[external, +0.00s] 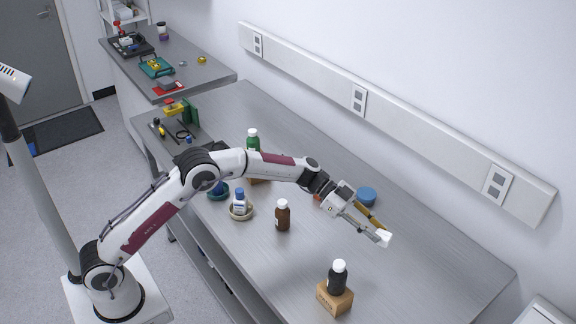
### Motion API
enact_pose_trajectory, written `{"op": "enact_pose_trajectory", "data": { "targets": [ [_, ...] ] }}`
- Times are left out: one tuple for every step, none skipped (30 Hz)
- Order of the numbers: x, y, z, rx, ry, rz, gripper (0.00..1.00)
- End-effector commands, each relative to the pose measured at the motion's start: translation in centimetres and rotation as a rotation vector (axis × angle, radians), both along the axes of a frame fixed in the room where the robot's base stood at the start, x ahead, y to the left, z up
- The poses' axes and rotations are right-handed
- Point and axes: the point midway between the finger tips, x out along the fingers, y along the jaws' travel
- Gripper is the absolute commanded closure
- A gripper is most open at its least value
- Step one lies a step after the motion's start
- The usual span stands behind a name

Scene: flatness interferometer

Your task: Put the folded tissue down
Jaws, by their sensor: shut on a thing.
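The folded tissue (384,238) is a small white piece at the tips of my gripper (379,234). My gripper is shut on it at the right part of the grey bench. The tissue seems to be above the bench top, but I cannot tell how high. Part of it is hidden between the fingers.
A dark bottle (337,278) stands at a wooden block (334,298) near the front edge. A brown bottle (282,216), a blue-capped bottle (239,202) and a green bottle (253,140) stand further left. A blue round item (367,196) is behind my gripper. The bench (440,270) is clear at right.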

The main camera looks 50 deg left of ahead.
Motion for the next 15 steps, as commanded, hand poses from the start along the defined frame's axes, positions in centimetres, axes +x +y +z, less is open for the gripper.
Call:
{"op": "enact_pose_trajectory", "data": {
  "targets": [
    [0.3,0.5,0.8,-0.001,-0.002,0.035,0.83],
    [0.5,0.9,1.0,-0.001,-0.001,0.057,0.83],
    [0.7,1.4,1.5,0.0,-0.002,0.086,0.83],
    [0.9,1.7,1.8,-0.001,-0.001,0.108,0.83],
    [1.0,2.1,2.2,0.0,-0.002,0.129,0.83],
    [1.1,2.6,2.5,-0.001,-0.001,0.156,0.83],
    [1.2,3.1,2.8,-0.001,-0.001,0.177,0.83],
    [1.3,3.5,3.1,-0.001,-0.001,0.197,0.83],
    [1.3,4.0,3.5,-0.001,0.0,0.224,0.83],
    [1.4,4.4,3.7,-0.001,-0.001,0.243,0.83],
    [1.3,4.9,4.0,0.0,-0.001,0.263,0.83],
    [1.4,5.5,4.3,0.0,-0.001,0.289,0.83],
    [1.3,5.9,4.5,0.0,-0.001,0.307,0.83],
    [1.3,6.4,4.7,0.0,0.0,0.327,0.83],
    [1.2,6.9,5.1,-0.001,-0.001,0.351,0.83]
  ]
}}
